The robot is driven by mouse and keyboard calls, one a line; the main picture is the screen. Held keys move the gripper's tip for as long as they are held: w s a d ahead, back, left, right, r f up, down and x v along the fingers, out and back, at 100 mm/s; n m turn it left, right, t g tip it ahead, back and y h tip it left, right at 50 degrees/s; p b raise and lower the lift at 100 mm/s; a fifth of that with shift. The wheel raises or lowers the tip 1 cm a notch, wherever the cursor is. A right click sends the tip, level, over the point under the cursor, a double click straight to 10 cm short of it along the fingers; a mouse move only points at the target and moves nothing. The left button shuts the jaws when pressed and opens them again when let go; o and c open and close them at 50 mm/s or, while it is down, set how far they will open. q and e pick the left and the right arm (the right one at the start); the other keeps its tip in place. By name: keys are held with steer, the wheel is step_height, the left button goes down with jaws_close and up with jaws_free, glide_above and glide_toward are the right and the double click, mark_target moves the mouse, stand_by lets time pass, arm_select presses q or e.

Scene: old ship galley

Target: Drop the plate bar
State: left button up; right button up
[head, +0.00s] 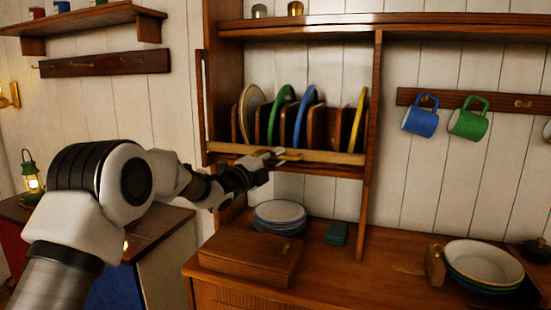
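The plate bar (325,157) is a light wooden rail across the front of the plate rack, below several upright plates. It lies roughly level, spanning the rack from side to side. A cream plate (252,112), a green plate (281,112), a blue plate (304,112) and a yellow plate (357,122) stand behind it between wooden dividers. My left gripper (276,155) is at the bar, left of its middle, and overlaps it in the picture. The fingers are too small to tell whether they grip it. My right gripper is not in view.
Below the rack, the counter holds stacked plates (280,214), a wooden box (250,252), a green block (337,233) and stacked bowls (483,265). A blue mug (421,121) and a green mug (468,123) hang at right. A lit lantern (32,175) stands at left.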

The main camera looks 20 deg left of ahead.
arm_select(q)
steer(key=o, duration=0.3)
steer(key=shift+d+f, duration=0.2)
steer(key=shift+f, duration=0.25)
steer(key=shift+d+r, duration=0.1)
steer(key=shift+r, duration=0.05)
steer(key=shift+s+a, duration=0.25)
steer(key=v, duration=1.1)
steer(key=shift+s, duration=0.2)
